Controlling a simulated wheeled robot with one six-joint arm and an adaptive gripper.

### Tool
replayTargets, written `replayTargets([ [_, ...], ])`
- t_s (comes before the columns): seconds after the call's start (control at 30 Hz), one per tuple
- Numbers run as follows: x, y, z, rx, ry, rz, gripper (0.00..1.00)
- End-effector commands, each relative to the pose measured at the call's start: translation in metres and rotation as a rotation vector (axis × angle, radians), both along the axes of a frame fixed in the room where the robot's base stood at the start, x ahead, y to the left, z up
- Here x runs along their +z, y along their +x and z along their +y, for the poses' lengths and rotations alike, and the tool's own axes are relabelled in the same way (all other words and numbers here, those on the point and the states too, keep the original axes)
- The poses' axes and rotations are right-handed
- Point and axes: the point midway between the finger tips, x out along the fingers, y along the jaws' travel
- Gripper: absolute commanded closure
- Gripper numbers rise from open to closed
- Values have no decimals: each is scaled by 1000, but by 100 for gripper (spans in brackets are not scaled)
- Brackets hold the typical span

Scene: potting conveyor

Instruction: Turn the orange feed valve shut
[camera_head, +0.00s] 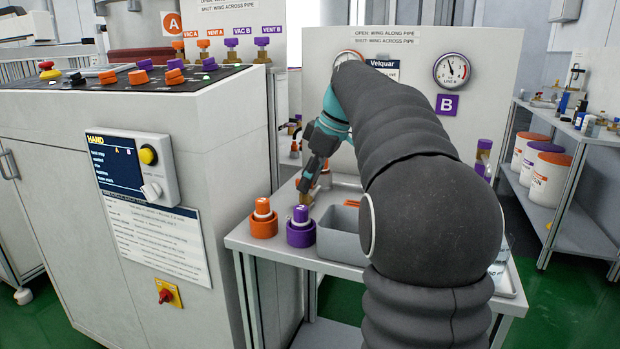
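My gripper (308,184) points down over the back left of the grey bench, above and behind the purple holder. It is small and dark here, and I cannot tell whether its fingers are open or shut. I cannot make out the wing's direction. A purple-handled valve (484,148) stands to the right of my arm. The panel sign reads open with wing along piping, shut with wing across.
An orange holder (264,226) and a purple holder (300,234), each with a capped bottle, stand at the bench's front left. A grey bin (340,240) is beside them. A control cabinet (130,200) stands left. Orange and purple VAC and VENT valves (204,46) are behind it.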

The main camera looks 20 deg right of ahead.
Motion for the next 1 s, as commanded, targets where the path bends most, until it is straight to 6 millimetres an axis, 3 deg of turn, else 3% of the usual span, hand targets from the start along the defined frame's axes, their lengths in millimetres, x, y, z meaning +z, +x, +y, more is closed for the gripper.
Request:
replayTargets([
  [0.23,14,-3,-4,-2,-1,-4,64],
  [0.7,92,-26,-27,0,-1,-2,64],
  [1.0,110,-32,-32,0,1,1,64],
])
